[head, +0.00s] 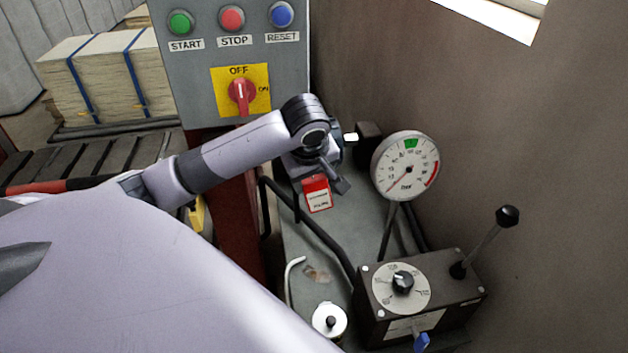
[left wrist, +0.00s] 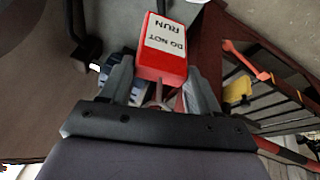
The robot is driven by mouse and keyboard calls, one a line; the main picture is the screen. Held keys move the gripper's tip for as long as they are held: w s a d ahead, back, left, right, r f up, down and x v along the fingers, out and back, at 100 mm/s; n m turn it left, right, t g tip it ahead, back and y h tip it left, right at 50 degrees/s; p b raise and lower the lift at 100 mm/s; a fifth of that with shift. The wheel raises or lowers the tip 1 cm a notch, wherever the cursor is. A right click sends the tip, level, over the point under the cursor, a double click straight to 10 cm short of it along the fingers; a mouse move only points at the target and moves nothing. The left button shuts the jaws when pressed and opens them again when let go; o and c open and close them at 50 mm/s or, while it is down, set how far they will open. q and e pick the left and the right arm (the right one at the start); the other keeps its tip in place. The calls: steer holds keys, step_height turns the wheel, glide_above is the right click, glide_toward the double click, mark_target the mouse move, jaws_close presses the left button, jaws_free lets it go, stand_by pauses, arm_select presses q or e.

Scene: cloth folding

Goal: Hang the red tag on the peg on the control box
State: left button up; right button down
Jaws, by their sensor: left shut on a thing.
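The red tag (head: 317,194) with a white label hangs at the end of my left arm in the head view. My left gripper (head: 318,178) is shut on it. In the left wrist view the tag (left wrist: 163,48) reads "DO NOT RUN", upside down, and sits between the two grey fingers of the gripper (left wrist: 160,82). The grey control box (head: 190,75) stands behind, with its buttons and red rotary switch (head: 241,94) on a yellow plate. The tag is apart from the box, below and right of the switch. I cannot make out a peg. My right gripper is not in view.
A pressure gauge (head: 405,166) stands right of the gripper, near the brown wall (head: 530,150). A dark box with a dial and lever (head: 420,305) sits at lower right. Strapped stacks (head: 105,75) lie on a roller conveyor (head: 90,158) at left.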

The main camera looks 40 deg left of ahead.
arm_select(q)
steer(key=w+a+f, duration=0.1)
steer(key=w+a, duration=0.3)
steer(key=a, duration=0.1)
steer(key=shift+a+f, duration=0.15)
stand_by(0.7)
stand_by(0.6)
steer(key=o, duration=1.1)
steer(key=shift+o, duration=0.2)
